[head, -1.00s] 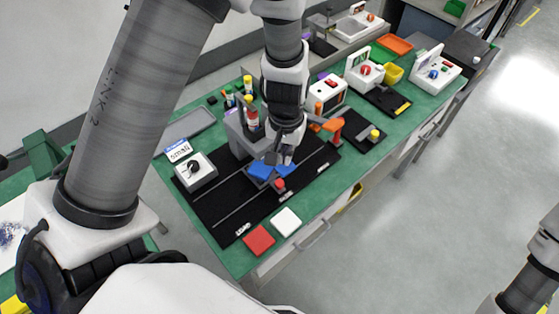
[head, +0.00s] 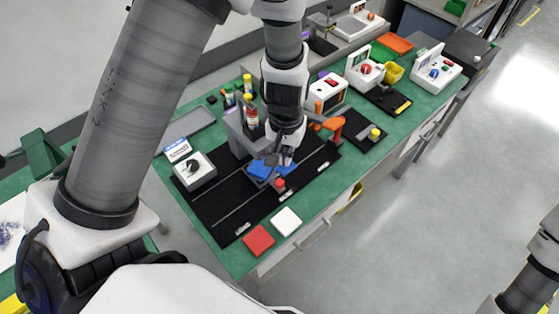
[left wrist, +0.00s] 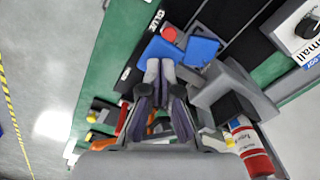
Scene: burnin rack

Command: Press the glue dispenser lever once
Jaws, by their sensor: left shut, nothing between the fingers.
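The glue dispenser (head: 235,128) is a grey stand on the black mat, with a red and white bottle (head: 252,116) beside it; in the left wrist view its grey body (left wrist: 228,92) is right of my fingers. A red knob (head: 280,183) sits near the mat's front edge; it also shows by the GLUE label (left wrist: 169,34). Whether it belongs to the lever I cannot tell. My left gripper (head: 278,160) is shut and empty, its tips (left wrist: 160,70) over blue pieces (left wrist: 200,48). Contact cannot be told. My right gripper is out of view.
A white dial box (head: 195,168) stands left on the mat. Red (head: 259,240) and white (head: 287,221) squares lie at the green bench's front edge. An orange-handled device (head: 332,126) and a white box (head: 327,94) stand right of my left gripper.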

